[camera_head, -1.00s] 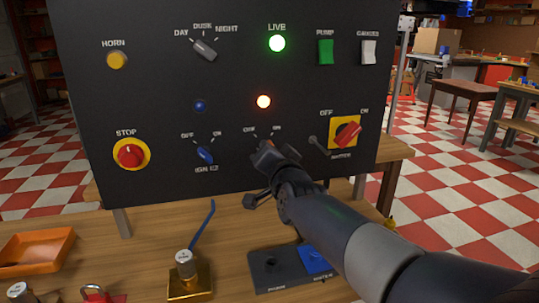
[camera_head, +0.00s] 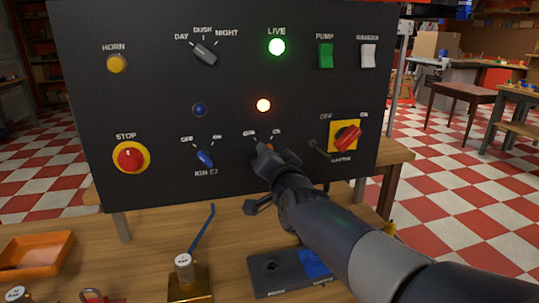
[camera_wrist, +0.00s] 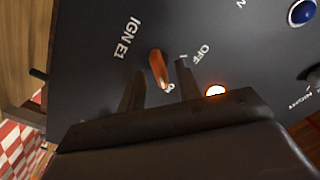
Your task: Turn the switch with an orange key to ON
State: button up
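The switch with the orange key (camera_wrist: 158,68) shows in the wrist view beside the label IGN E1. The key's lower end lies close to a partly covered label, and the OFF label is to its right. I cannot tell its exact setting. My gripper (camera_wrist: 160,88) is open, with one finger on each side of the key and visible gaps between. In the head view my gripper (camera_head: 266,152) is at the black panel (camera_head: 130,95), below the OFF and ON marks, and hides most of this switch.
A blue-key switch (camera_head: 205,158) is left of my gripper, and a red rotary MASTER switch (camera_head: 346,138) on yellow is right. A lit orange lamp (camera_head: 263,105) is above.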

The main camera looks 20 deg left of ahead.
jog(key=v, duration=1)
jog(key=shift+w, duration=0.1)
jog(key=x, duration=1)
jog(key=shift+w+a, duration=0.2)
jog(key=shift+w, duration=0.05)
